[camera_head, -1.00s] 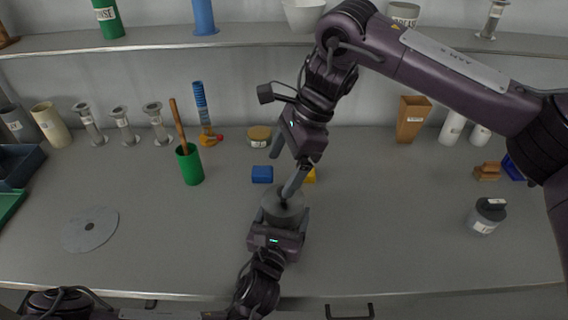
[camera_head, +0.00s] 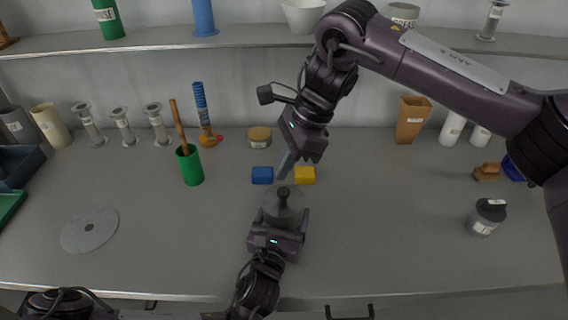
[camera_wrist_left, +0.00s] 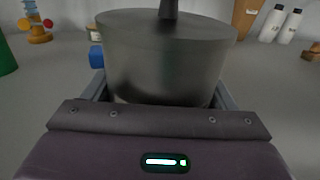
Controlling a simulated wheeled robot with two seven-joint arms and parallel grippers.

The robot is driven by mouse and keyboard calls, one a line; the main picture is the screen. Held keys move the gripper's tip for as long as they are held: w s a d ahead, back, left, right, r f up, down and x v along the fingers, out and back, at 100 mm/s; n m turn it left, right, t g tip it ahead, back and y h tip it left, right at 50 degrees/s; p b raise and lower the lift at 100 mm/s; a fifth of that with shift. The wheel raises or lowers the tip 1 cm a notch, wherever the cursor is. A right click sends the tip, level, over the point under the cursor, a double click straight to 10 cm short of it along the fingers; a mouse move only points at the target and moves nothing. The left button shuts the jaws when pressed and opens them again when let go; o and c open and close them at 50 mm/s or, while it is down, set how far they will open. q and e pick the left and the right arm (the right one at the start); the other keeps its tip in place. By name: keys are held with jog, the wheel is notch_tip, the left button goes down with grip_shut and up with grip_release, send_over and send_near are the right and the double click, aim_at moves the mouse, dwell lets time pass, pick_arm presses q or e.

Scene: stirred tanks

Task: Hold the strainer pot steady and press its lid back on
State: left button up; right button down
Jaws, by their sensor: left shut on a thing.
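The grey strainer pot (camera_head: 284,215) stands upright on the bench at the front middle; it fills the top of the left wrist view (camera_wrist_left: 165,65). Its lid (camera_head: 272,203) lies over the top, with a dark knob (camera_head: 283,192) standing up. I see no clear gap under the lid. My left gripper (camera_head: 279,223) is shut on the pot from the front, one finger on each side. My right gripper (camera_head: 285,166) is just behind and above the knob, apart from it. Its fingers overlap in the view, so their opening is unclear.
A blue block (camera_head: 262,175) and a yellow block (camera_head: 305,175) lie behind the pot. A green cup (camera_head: 190,166) with a wooden stick and a flat grey disc (camera_head: 89,230) are to the left. A dark jar (camera_head: 486,217) stands right. The bench between pot and jar is clear.

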aim_at(284, 190)
jog(key=shift+f, duration=0.1)
dwell(0.6)
jog(key=shift+f, duration=1.85)
jog(key=shift+r, duration=0.1)
notch_tip(284, 190, up, 7)
dwell(0.7)
pick_arm(q)
jog(key=o, duration=1)
jog(key=shift+o, duration=0.2)
jog(key=shift+s, duration=0.1)
